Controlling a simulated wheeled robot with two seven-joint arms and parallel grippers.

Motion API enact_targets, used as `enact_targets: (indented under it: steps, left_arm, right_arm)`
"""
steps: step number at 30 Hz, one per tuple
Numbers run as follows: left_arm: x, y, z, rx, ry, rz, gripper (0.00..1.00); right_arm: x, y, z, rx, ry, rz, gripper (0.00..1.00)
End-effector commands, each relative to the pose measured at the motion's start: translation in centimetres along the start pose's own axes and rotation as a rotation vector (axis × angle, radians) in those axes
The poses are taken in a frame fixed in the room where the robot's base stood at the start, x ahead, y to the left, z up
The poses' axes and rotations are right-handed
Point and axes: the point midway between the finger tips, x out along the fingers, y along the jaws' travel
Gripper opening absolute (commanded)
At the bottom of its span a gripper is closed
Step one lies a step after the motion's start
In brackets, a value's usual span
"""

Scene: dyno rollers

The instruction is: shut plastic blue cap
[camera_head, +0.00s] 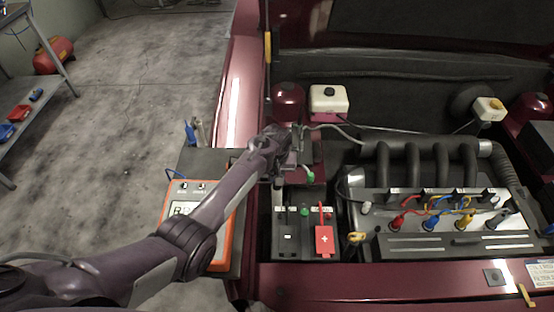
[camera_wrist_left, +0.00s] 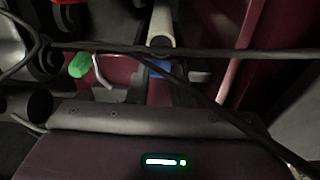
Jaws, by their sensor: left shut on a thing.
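The blue plastic cap (camera_wrist_left: 160,68) shows as a small patch in the left wrist view, partly covered by dark cables and a pale tube-like part. My left gripper (camera_head: 291,148) reaches over the left side of the engine bay, above and behind the battery. Its fingers are small and dark there, and appear shut around the blue cap in the left wrist view. In the head view the cap is hidden by my gripper, so I cannot tell whether it is fully seated. My right gripper is not in view.
A green cap (camera_head: 309,175) is close to my gripper's right. The battery (camera_head: 289,240) with a red terminal cover (camera_head: 324,240) is in front. An orange-framed tester (camera_head: 223,252) lies under my left arm. A white reservoir (camera_head: 328,101) stands behind; the engine (camera_head: 440,205) is right.

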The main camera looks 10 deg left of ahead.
Motion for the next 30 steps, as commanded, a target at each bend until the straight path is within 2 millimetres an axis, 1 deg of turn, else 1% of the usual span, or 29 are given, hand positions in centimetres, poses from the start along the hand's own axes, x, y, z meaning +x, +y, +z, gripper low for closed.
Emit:
enact_targets:
  steps: [1, 9, 23, 25, 30]
  left_arm:
    - [0.1, 0.0, 1.1, 0.005, -0.017, -0.004, 0.00]
    - [1.1, -0.1, 3.2, 0.006, -0.020, -0.006, 0.00]
    - [3.5, -0.1, 6.1, 0.005, -0.020, -0.005, 0.00]
    - [4.1, -0.2, 6.7, 0.006, 0.029, -0.006, 0.00]
    - [5.0, -0.1, 7.0, 0.007, 0.170, -0.005, 0.00]
  right_arm:
    - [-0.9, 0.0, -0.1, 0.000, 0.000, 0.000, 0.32]
    - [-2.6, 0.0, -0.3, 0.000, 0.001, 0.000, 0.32]
    - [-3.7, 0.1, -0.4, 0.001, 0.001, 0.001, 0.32]
    - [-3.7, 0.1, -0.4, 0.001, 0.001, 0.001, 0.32]
    - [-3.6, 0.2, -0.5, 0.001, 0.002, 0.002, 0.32]
